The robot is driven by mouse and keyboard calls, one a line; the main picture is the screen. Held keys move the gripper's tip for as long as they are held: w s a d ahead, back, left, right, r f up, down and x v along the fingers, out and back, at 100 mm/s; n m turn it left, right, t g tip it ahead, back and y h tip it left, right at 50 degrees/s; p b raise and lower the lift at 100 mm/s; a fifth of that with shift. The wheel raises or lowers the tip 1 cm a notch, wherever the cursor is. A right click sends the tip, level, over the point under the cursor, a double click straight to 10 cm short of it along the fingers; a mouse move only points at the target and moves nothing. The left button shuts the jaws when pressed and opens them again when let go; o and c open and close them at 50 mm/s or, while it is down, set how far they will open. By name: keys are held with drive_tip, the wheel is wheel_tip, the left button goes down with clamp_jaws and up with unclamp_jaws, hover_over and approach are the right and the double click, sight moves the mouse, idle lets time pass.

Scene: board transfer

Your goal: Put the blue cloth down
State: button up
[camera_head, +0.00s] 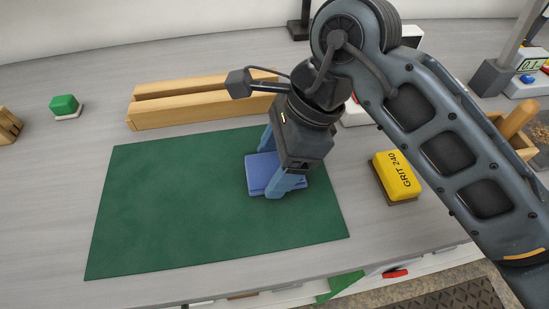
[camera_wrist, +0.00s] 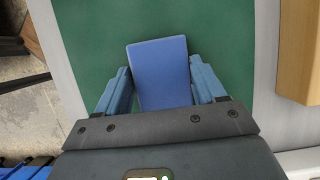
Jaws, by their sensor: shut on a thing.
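The blue cloth (camera_head: 261,174) is a flat, folded rectangular piece over the right part of the green mat (camera_head: 180,210). My gripper (camera_head: 279,170) points down, with its blue fingers on either side of the cloth, and is shut on it. In the wrist view the cloth (camera_wrist: 160,75) lies between the two fingertips (camera_wrist: 162,92), with green mat (camera_wrist: 95,40) around it. I cannot tell whether the cloth touches the mat or is slightly above it. Part of the cloth is hidden behind my gripper.
A yellow block marked GRIT 240 (camera_head: 397,175) stands right of the mat. A wooden channel (camera_head: 190,109) lies behind it, and a green-topped block (camera_head: 65,106) is at the far left. A wooden box (camera_head: 520,143) is at the right. The mat's left and middle are clear.

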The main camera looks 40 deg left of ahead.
drive_tip(key=shift+f, duration=0.25)
drive_tip(key=shift+f+b, duration=0.4)
drive_tip(key=shift+b, duration=0.2)
drive_tip(key=o, duration=0.9)
drive_tip(key=shift+s+d+f, duration=0.1)
drive_tip(key=shift+f, duration=0.05)
drive_tip(key=shift+o, duration=0.2)
drive_tip(key=shift+r+p, duration=0.65)
drive_tip(key=shift+p, duration=0.2)
drive_tip(key=b+v, duration=0.1)
drive_tip(key=v, duration=1.1)
drive_tip(key=shift+r, duration=0.3)
